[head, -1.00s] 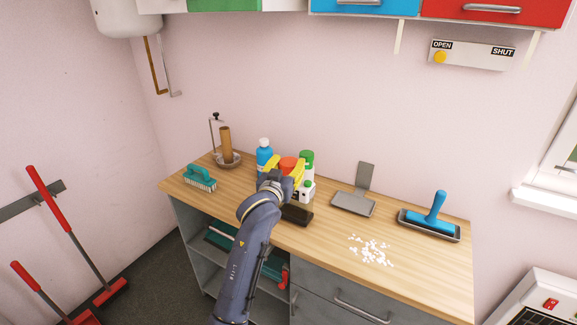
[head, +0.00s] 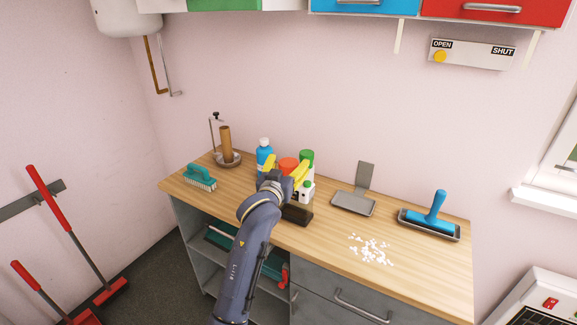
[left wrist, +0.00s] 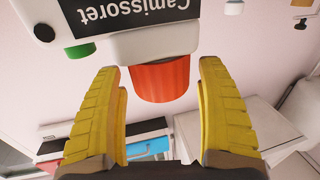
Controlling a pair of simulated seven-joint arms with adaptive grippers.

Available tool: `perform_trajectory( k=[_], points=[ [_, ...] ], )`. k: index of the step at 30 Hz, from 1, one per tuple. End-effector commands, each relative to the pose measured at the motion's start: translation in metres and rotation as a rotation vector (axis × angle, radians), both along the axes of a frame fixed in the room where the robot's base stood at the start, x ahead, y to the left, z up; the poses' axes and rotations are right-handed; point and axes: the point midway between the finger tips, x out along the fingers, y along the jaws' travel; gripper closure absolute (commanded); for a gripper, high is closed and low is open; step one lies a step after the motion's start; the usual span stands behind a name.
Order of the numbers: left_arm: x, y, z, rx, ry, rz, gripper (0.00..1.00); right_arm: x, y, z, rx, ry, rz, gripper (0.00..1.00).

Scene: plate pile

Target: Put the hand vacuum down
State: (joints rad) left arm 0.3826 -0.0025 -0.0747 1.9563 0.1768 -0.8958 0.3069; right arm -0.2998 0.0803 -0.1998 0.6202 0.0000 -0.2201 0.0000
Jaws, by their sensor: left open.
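My left gripper (head: 285,170) is open, its yellow fingers spread above the back left part of the worktop among the bottles. In the left wrist view (left wrist: 160,112) a white bottle (left wrist: 150,42) with a red-orange cap (left wrist: 160,78) shows beyond and between the fingers, with none of it gripped. That red cap also shows in the head view (head: 289,163). I cannot surely tell a hand vacuum. A dark low block (head: 298,215) lies just right of my wrist, partly hidden by it. A blue-handled tool (head: 435,208) stands in a grey tray (head: 450,237). My right gripper is not in view.
The wooden worktop (head: 320,238) also bears a blue bottle (head: 264,158), a green-capped bottle (head: 307,158), a teal brush (head: 200,177), a roll holder (head: 226,150) and a metal stand (head: 355,203). White crumbs (head: 370,250) lie at the front right. The front middle is clear.

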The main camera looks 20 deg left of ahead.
Motion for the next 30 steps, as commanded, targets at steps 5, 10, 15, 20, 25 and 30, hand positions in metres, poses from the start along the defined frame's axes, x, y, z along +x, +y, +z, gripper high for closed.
perform_trajectory(
  k=[5, 10, 15, 20, 25, 30],
  points=[
    [-0.019, 0.000, 0.000, 0.000, -0.001, 0.000, 0.26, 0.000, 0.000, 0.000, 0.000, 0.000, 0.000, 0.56],
    [-0.049, 0.001, -0.001, -0.001, -0.001, 0.000, 0.26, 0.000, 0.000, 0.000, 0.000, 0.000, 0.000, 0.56],
    [-0.079, 0.002, -0.001, -0.001, 0.000, 0.000, 0.26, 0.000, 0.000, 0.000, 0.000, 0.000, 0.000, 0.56],
    [-0.100, 0.003, 0.000, -0.001, 0.000, 0.000, 0.26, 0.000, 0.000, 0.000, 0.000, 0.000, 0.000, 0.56],
    [-0.114, 0.003, 0.000, 0.000, 0.000, 0.000, 0.26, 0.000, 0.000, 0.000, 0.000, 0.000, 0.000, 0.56],
    [-0.120, 0.003, 0.000, -0.001, 0.000, 0.000, 0.26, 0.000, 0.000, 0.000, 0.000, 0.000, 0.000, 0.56]
  ],
)
